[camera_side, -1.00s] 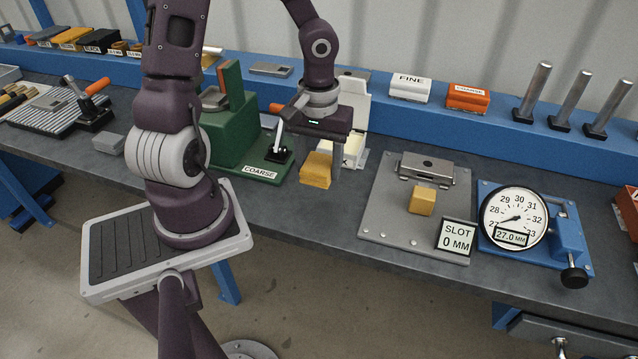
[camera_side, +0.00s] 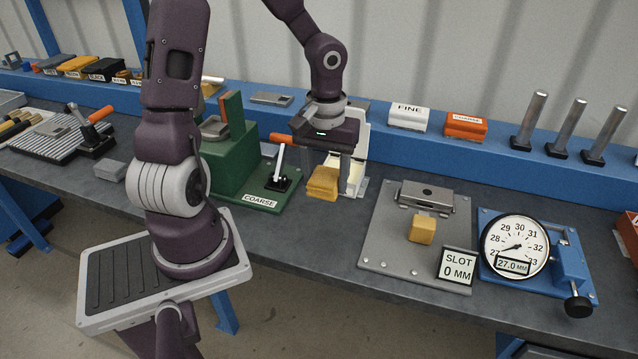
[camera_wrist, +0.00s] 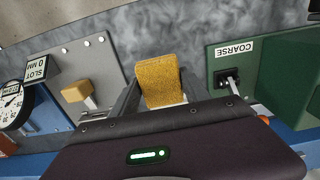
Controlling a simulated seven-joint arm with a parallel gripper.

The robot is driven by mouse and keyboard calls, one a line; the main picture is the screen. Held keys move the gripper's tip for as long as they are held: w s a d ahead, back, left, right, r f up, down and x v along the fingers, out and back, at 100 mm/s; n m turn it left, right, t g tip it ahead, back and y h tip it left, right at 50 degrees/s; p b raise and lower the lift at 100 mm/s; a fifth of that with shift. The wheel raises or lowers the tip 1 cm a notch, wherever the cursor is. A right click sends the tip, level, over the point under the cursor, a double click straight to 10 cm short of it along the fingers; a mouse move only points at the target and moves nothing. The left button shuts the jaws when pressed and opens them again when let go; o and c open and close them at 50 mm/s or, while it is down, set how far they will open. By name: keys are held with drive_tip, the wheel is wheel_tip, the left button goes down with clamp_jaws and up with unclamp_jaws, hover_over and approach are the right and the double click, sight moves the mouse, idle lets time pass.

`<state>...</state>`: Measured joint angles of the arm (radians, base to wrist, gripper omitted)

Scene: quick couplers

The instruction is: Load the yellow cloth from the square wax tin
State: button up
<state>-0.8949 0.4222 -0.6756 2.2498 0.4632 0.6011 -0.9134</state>
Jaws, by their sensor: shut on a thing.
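The yellow cloth (camera_side: 322,184) hangs folded below my gripper (camera_side: 335,172), which is shut on it. In the wrist view the cloth (camera_wrist: 159,80) sits between the two fingers, with its free end sticking out beyond them. In the side view the cloth is in front of a white stand (camera_side: 357,150), to the right of the green coarse fixture. I cannot tell from these frames which thing is the square wax tin; the fingers and cloth partly hide what stands behind them.
The green fixture (camera_side: 232,160) with its lever (camera_side: 281,160) is close on the left. To the right are a grey plate (camera_side: 385,255) bearing a yellow block (camera_side: 422,229), and a dial gauge (camera_side: 515,245). Bare bench lies in front of the cloth.

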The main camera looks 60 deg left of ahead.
drive_tip(key=w+a, duration=1)
drive_tip(key=a, duration=0.1)
drive_tip(key=shift+f, duration=3)
drive_tip(key=shift+f, duration=0.5)
wheel_tip(320, 180, up, 7)
drive_tip(key=shift+d, duration=0.1)
